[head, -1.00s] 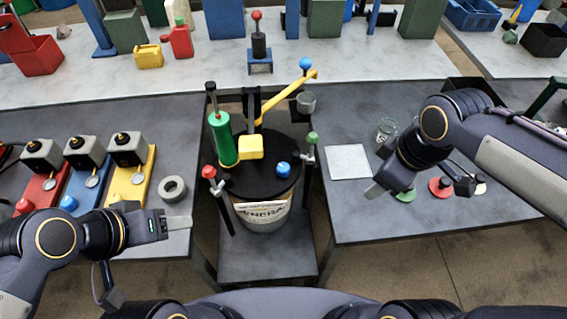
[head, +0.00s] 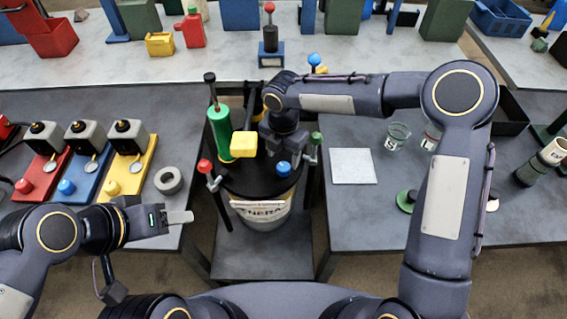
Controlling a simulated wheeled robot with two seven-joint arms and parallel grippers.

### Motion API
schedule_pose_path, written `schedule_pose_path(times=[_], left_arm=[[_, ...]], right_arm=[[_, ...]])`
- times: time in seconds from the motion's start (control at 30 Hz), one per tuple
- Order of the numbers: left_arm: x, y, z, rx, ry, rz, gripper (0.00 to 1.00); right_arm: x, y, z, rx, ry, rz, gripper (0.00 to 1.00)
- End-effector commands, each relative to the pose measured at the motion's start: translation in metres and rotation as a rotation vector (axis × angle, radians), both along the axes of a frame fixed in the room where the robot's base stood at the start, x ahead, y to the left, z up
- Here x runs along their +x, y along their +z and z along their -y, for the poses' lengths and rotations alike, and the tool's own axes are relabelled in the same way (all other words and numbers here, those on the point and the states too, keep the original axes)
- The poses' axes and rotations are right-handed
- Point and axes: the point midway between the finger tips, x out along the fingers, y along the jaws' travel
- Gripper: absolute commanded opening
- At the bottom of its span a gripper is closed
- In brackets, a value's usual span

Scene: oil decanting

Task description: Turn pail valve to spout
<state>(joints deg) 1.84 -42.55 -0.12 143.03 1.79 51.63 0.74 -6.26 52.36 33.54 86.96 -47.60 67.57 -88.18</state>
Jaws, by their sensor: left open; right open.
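The pail (head: 262,219), with a black lid and a white label, stands on a low stand between two grey tables. On its lid are a green cylinder (head: 219,128), a yellow block (head: 244,145) and a blue knob (head: 284,169). The lever's blue ball (head: 314,59) shows behind my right arm, which hides most of the yellow lever. My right gripper (head: 273,152) points down over the lid, just right of the yellow block. Its fingers are largely hidden, and I cannot tell whether they touch anything. My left gripper (head: 178,217) is open and empty, left of the pail.
Red-handled (head: 205,167) and green-handled (head: 316,138) clamps flank the lid. Red, blue and yellow devices and a grey ring (head: 168,180) are on the left table. A white pad (head: 353,166) and glass jars (head: 397,135) are on the right table.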

Motion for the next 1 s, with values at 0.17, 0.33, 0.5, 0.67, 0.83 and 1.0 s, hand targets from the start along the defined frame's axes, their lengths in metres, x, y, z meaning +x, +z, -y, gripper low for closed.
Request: schedule_pose_path(times=[0.17, 0.33, 0.5, 0.67, 0.83, 1.0], left_arm=[[0.000, 0.005, 0.000, 0.000, 0.000, 0.000, 0.55], [0.000, 0.007, 0.000, 0.000, 0.000, 0.000, 0.55], [0.000, 0.007, 0.000, 0.000, 0.000, 0.000, 0.55], [0.000, 0.007, 0.000, 0.000, 0.000, 0.000, 0.55], [0.000, 0.007, 0.000, 0.000, 0.000, 0.000, 0.55], [0.000, 0.007, 0.000, 0.000, 0.000, 0.000, 0.55]], right_arm=[[-0.001, -0.029, 0.001, -0.001, -0.002, -0.003, 0.57], [0.000, -0.045, 0.001, -0.001, -0.002, -0.002, 0.57], [0.000, -0.049, 0.001, -0.001, -0.004, -0.001, 0.57], [0.000, -0.049, 0.001, -0.001, -0.004, -0.001, 0.56], [0.000, -0.048, 0.001, -0.001, -0.004, -0.001, 0.34], [0.000, -0.048, 0.001, -0.001, -0.004, -0.001, 0.13]])
